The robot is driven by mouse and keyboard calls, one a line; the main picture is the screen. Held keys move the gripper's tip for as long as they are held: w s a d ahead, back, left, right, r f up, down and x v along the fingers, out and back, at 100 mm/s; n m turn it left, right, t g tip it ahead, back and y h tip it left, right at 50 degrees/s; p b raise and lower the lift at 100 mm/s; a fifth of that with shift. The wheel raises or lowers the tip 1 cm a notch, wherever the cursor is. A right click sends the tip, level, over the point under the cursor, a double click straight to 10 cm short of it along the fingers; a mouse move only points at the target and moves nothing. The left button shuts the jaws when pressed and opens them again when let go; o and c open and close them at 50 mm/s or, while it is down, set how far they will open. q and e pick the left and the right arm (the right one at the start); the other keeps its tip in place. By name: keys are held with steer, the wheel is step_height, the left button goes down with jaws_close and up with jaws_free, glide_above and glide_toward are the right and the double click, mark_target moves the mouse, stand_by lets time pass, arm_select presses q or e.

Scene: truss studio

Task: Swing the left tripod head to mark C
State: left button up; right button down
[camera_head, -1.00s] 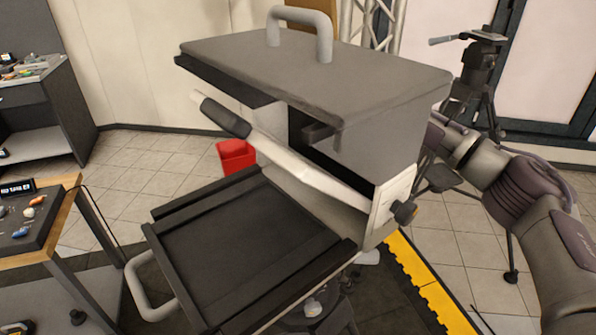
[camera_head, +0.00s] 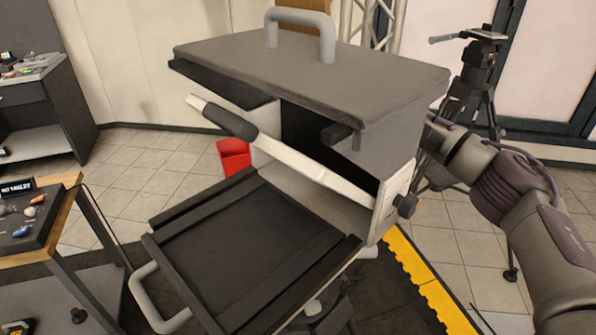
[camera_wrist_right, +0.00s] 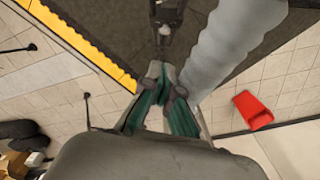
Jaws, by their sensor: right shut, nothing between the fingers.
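A dark tripod (camera_head: 484,75) stands at the back right in the head view. Its head (camera_head: 487,36) has a flat plate on top and a short handle (camera_head: 441,39) pointing left. I cannot tell whether this is the left tripod, and no mark C is readable. My right arm reaches in from the right, and its end is hidden behind a large grey press in the head view. In the right wrist view my right gripper (camera_wrist_right: 158,82) is shut and empty, its teal-padded fingers together. My left gripper is in neither view.
The grey press (camera_head: 320,75) with a long lever (camera_head: 290,155) and a black lower plate (camera_head: 250,240) fills the centre. A red bin (camera_head: 233,156) stands behind it. A wooden-edged table (camera_head: 62,215) is at left. Yellow edging (camera_head: 425,280) borders the dark mat.

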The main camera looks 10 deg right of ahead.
steer(key=shift+w+a, duration=0.2)
steer(key=shift+a, duration=0.05)
steer(key=shift+s+d, duration=0.1)
steer(key=shift+d, duration=0.05)
steer(key=shift+s+d, duration=0.4)
steer(key=shift+d, duration=0.1)
step_height(320, 180, up, 9)
steer(key=p, duration=0.6)
stand_by(0.5)
stand_by(0.4)
